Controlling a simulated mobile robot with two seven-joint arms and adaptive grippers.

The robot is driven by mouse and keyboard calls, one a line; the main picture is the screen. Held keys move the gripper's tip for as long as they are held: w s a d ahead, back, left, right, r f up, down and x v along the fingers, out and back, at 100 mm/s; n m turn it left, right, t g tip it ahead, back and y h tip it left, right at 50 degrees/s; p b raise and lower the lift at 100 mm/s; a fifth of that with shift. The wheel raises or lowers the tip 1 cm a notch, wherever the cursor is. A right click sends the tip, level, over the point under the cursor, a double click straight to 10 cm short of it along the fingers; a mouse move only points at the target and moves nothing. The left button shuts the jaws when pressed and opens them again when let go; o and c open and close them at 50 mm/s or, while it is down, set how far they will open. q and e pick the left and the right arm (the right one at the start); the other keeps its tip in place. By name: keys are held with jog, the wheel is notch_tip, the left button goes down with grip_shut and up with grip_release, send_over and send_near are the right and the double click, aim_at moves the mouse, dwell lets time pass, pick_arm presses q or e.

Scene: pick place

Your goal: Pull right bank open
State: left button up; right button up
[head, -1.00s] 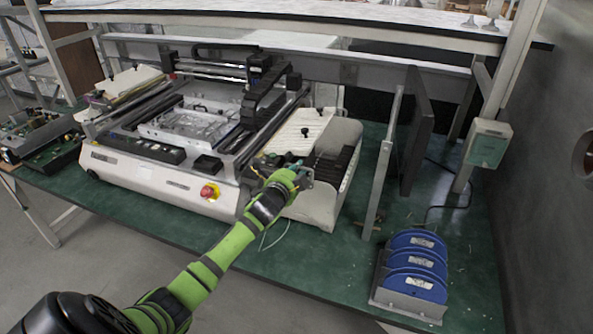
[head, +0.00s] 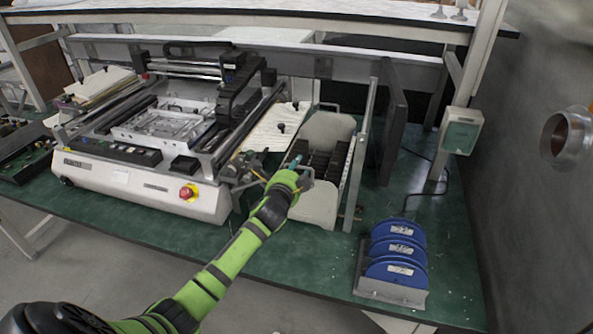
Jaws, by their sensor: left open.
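The right bank (head: 316,206) is a pale housing with dark slots, standing at the right side of the white machine (head: 140,188). My left gripper (head: 297,168), at the end of the green arm, is open at the bank's near left corner, beside a small grey handle (head: 307,181). I cannot tell whether the fingers touch or surround the handle. The green gripper body hides part of the bank's front. My right gripper is not in view.
A grey upright post (head: 361,160) and a dark upright panel (head: 393,130) stand close to the right of the bank. Blue reels (head: 398,250) in a grey holder sit at the front right. Green tabletop (head: 290,250) is clear in front of the bank.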

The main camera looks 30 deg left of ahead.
pick_arm(q)
jog(key=v, duration=1.2)
dwell(0.3)
